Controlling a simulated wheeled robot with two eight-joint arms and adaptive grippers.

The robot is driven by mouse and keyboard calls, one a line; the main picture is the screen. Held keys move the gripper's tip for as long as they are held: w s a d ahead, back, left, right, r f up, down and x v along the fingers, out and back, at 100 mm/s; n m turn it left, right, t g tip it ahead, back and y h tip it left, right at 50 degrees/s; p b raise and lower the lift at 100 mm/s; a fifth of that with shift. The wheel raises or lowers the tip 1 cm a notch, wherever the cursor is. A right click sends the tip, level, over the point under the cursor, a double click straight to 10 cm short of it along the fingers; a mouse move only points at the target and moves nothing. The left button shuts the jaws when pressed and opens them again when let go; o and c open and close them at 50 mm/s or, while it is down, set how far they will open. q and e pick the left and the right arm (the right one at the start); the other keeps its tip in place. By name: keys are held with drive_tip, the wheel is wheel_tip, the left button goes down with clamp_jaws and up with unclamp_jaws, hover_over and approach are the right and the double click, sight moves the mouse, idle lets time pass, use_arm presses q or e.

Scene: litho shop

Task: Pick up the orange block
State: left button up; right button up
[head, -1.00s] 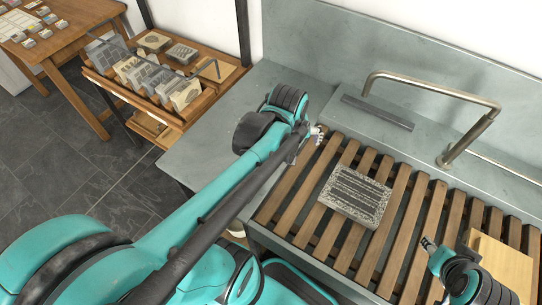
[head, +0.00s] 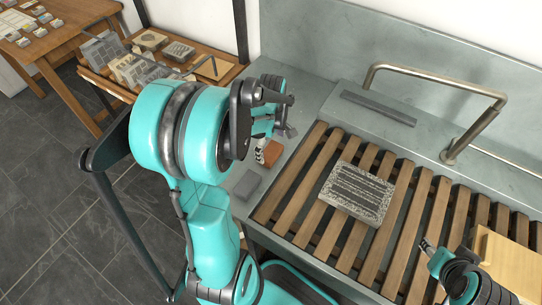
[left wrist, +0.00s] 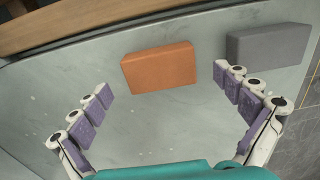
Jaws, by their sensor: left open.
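The orange block (head: 273,152) lies flat on the grey surface left of the wooden slats, partly hidden by my left gripper (head: 272,140) in the head view. In the left wrist view the whole orange block (left wrist: 158,67) shows beyond the open purple-padded fingers of my left gripper (left wrist: 163,82). The fingers stand wide apart with nothing between them; the block lies roughly centred ahead of them. My right gripper (head: 427,246) is over the slats at the lower right; its finger opening is not clear.
A grey block (head: 247,184) lies close to the orange one; this grey block (left wrist: 268,44) is at right in the left wrist view. A printed stone slab (head: 355,194) rests on the slatted rack (head: 290,190). A bent metal pipe (head: 440,75) and wooden box (head: 508,262) are at right.

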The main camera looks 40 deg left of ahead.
sight(271, 151)
use_arm(q)
wheel_tip(271, 151, down, 3)
drive_tip(key=shift+f+b, duration=0.1)
drive_tip(key=shift+b, duration=0.4)
drive_tip(key=shift+c, duration=0.3)
drive_tip(key=c, duration=1.4)
drive_tip(key=shift+r, duration=0.25)
